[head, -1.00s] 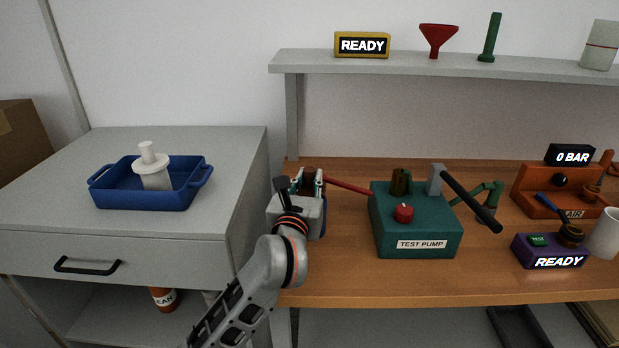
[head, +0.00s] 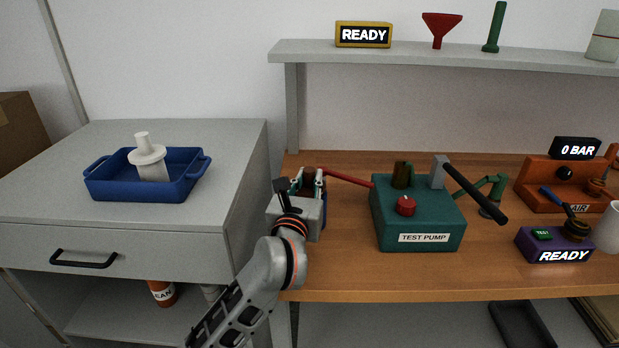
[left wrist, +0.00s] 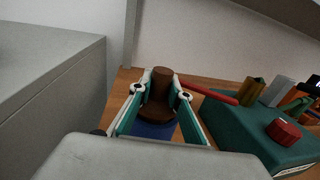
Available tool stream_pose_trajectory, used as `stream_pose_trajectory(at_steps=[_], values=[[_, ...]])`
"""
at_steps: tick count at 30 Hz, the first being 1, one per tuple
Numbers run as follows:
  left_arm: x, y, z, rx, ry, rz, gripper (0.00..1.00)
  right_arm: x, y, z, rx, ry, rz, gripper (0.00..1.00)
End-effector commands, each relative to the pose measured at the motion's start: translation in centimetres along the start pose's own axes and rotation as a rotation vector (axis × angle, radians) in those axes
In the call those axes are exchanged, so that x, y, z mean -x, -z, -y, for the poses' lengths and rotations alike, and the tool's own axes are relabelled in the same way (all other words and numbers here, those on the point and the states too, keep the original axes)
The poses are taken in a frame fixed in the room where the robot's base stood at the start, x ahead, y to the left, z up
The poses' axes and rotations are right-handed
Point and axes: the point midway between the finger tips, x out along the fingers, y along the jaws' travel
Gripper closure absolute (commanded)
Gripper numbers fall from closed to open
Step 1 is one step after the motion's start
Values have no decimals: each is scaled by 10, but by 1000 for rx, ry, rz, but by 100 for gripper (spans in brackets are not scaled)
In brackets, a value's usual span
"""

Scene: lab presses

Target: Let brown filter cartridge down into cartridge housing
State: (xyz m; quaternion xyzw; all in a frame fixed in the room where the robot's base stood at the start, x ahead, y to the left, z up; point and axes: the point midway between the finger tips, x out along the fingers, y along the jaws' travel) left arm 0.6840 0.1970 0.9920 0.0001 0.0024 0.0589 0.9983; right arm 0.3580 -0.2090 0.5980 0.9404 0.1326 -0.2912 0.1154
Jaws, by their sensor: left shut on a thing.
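My left gripper (head: 309,181) is at the left end of the wooden bench and is shut on the brown filter cartridge (left wrist: 158,104). In the left wrist view the cartridge stands between the two fingers (left wrist: 160,92), with a narrower top and a wider lower part. In the head view only a bit of its brown top shows between the fingers. A blue body (left wrist: 150,131), seemingly the cartridge housing, shows just below the cartridge. My gripper hides most of it in the head view. I cannot tell whether the cartridge's lower end is inside it. My right gripper is not in view.
A teal test pump (head: 418,217) with a red knob stands right of the gripper. A red bar (head: 348,178) runs between them. A grey cabinet (head: 60,215) with a blue tray (head: 135,188) holding a white part (head: 150,160) is left. A shelf (head: 420,57) hangs above.

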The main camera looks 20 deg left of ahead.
Motion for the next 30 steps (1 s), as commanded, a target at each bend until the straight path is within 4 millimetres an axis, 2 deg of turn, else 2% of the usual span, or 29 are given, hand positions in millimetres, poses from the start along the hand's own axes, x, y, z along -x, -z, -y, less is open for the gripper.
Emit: stream_pose_trajectory(at_steps=[17, 18, 19, 27, 30], values=[[0, 14, 0, 0, 0, 0, 100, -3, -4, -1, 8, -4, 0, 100], [0, 12, 0, 0, 0, 1, 72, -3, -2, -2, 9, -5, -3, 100], [0, 12, 0, 0, 0, 1, 64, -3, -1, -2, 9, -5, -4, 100], [0, 12, 0, 0, 0, 0, 63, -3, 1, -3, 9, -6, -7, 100], [1, 13, 0, 0, 0, -1, 63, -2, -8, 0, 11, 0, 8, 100]])
